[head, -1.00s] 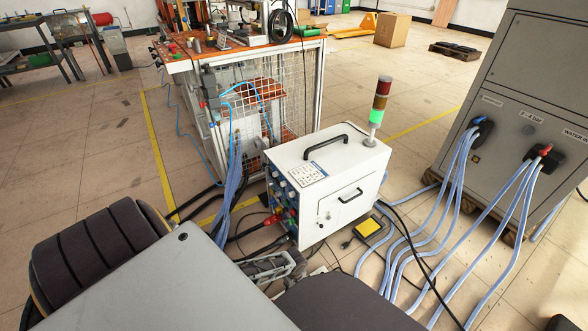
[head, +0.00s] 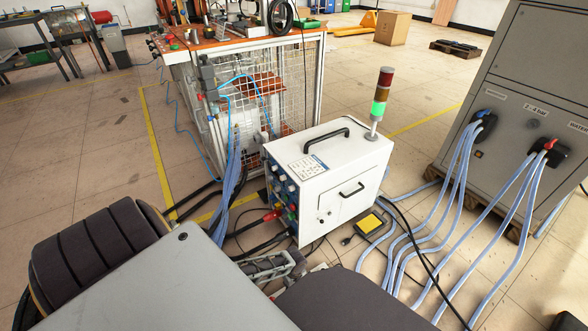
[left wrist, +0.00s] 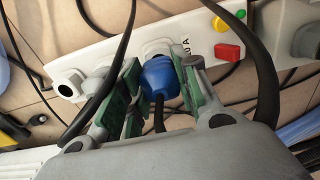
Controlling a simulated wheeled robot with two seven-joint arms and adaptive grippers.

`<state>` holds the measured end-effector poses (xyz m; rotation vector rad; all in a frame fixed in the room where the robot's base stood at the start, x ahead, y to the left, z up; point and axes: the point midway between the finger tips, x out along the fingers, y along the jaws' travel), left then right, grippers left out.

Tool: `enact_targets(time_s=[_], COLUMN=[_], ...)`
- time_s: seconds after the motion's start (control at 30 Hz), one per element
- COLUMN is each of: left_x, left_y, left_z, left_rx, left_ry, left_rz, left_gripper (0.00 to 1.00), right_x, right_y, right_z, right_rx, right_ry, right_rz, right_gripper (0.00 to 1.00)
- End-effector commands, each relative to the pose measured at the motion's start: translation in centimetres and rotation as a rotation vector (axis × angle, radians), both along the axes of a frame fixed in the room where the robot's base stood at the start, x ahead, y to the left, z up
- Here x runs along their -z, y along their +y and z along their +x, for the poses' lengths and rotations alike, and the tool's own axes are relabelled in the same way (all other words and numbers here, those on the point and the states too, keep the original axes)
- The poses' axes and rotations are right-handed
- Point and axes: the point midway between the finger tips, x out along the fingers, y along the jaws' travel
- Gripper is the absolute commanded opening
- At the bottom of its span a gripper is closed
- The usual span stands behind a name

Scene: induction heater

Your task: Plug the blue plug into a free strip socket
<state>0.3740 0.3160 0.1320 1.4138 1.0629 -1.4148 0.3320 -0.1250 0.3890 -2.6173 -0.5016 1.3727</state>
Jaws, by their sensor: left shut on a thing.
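In the left wrist view, the blue plug (left wrist: 159,79) is between the green-padded fingers of my left gripper (left wrist: 162,88), which is shut on it. Its front end is against or very close to a white socket on the white strip (left wrist: 190,27); I cannot tell how far it is in. Its dark cable runs back toward the gripper. Another pale socket sits on the strip left of the plug. In the head view my left gripper (head: 284,262) is low, in front of the white heater box (head: 335,190); the plug is hard to make out there. My right gripper is not in view.
A red switch (left wrist: 228,52) and a yellow button (left wrist: 218,24) are right of the plug. Black cables cross close to the fingers on both sides. A yellow pedal (head: 370,223) and blue hoses (head: 400,240) lie right of the heater.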

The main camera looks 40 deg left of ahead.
Motion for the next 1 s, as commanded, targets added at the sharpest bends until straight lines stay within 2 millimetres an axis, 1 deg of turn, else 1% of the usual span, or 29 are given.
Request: enact_targets(time_s=[0.1,0.33,1.0], left_x=[0.59,1.17,1.27], left_y=[-0.03,-0.02,-0.05], left_z=[0.04,0.09,0.06], left_rx=[-0.002,-0.001,0.0], left_ry=[0.0,-0.001,-0.001], left_rz=[-0.001,-0.001,-0.001], left_gripper=[0.0,0.0,0.0], right_x=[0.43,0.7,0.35], right_y=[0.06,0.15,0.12], right_z=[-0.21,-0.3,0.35], right_rx=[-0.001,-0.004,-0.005], right_ry=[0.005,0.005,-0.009], right_rz=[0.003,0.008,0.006], right_gripper=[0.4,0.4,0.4])
